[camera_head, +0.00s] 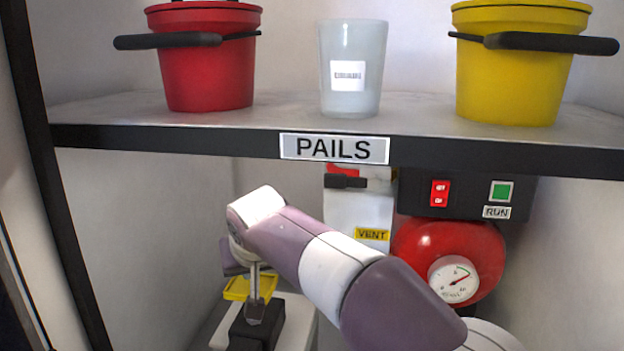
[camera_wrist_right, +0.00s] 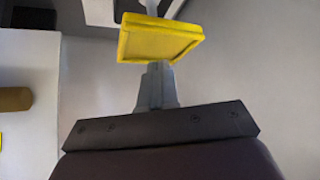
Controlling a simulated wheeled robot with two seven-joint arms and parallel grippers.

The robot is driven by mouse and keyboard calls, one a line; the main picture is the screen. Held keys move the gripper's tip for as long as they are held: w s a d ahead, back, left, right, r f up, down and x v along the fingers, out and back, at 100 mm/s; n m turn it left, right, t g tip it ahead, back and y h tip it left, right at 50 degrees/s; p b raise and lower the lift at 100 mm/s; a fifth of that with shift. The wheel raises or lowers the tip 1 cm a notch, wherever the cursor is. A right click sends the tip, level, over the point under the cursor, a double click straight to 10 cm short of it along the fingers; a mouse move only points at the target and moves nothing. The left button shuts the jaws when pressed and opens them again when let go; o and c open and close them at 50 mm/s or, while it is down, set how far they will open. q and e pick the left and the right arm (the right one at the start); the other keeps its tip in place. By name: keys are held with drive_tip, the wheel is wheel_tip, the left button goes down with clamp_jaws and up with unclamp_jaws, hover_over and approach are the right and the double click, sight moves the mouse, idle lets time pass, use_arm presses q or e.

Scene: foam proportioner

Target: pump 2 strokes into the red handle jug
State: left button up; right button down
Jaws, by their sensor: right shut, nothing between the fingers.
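I cannot pick out a jug with a red handle in either view. A yellow square plate (camera_head: 237,288) sits low under the shelf at the left, beside a metal rod on a black block (camera_head: 254,328). It also shows close up in the right wrist view (camera_wrist_right: 158,40). My right arm crosses the lower middle of the head view and partly hides that area. My right gripper (camera_wrist_right: 157,72) is shut and empty, its tips at the plate's near edge; I cannot tell whether they touch. My left gripper is not in view.
On the PAILS shelf (camera_head: 220,130) stand a red pail (camera_head: 207,75), a frosted cup (camera_head: 350,95) and a yellow pail (camera_head: 512,85). Below it are a VENT panel (camera_head: 372,234), a red tank with a gauge (camera_head: 420,245) and a RUN switch box (camera_head: 470,192). The shelf overhangs my arm.

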drive_tip(key=shift+f, duration=0.1)
drive_tip(key=shift+f+b, duration=2.15)
drive_tip(key=shift+f, duration=0.65)
wheel_tip(320, 180, up, 6)
drive_tip(key=p, duration=0.5)
drive_tip(key=shift+p, duration=0.3)
drive_tip(key=shift+f, duration=0.3)
